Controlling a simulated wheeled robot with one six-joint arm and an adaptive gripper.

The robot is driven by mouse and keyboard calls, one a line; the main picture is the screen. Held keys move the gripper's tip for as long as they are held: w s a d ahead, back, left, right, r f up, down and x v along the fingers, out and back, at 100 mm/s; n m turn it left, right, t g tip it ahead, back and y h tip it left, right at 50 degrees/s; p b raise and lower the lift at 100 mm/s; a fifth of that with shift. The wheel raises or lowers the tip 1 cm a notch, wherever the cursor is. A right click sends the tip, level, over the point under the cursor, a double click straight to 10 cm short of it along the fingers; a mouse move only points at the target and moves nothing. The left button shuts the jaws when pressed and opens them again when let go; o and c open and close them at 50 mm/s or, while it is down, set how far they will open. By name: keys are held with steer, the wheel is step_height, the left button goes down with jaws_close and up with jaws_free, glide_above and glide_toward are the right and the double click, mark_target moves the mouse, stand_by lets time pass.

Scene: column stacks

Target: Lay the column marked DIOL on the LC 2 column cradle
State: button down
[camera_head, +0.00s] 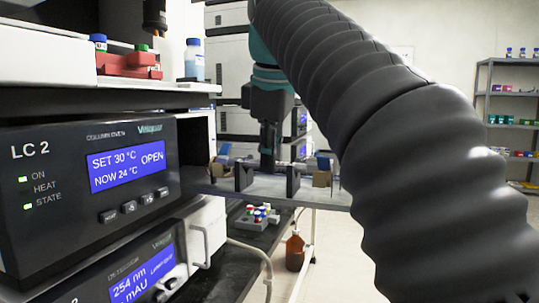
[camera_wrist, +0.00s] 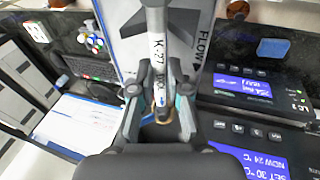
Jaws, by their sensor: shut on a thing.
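My gripper (camera_head: 267,150) points down over the LC 2 column cradle in the head view. In the wrist view its fingers (camera_wrist: 160,92) are shut on a slim white-labelled column (camera_wrist: 157,48). The cradle has dark upright supports (camera_head: 293,180) on a grey plate (camera_head: 325,194). The column appears level between the supports, but I cannot tell whether it rests on them. In the wrist view the cradle plate (camera_wrist: 128,50) with FLOW and an arrow lies beneath the column.
The LC 2 oven panel (camera_head: 90,185), reading OPEN, stands left of the cradle. A detector (camera_head: 140,275) is below it. A vial rack (camera_head: 257,217) and a brown bottle (camera_head: 295,250) are below the cradle. A red rack (camera_head: 128,63) sits on the upper shelf.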

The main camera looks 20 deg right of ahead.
steer(key=shift+f, duration=0.35)
steer(key=c, duration=1.1)
jaws_free()
steer(key=shift+o, duration=0.2)
steer(key=shift+v, duration=1.35)
steer(key=s+a, duration=0.2)
steer(key=s, duration=1)
step_height(320, 180, down, 37)
steer(key=s+d+m+t, duration=0.1)
steer(key=s+d+m, duration=0.1)
steer(key=m, duration=0.9)
steer(key=shift+t+y, duration=0.3)
steer(key=shift+t, duration=0.1)
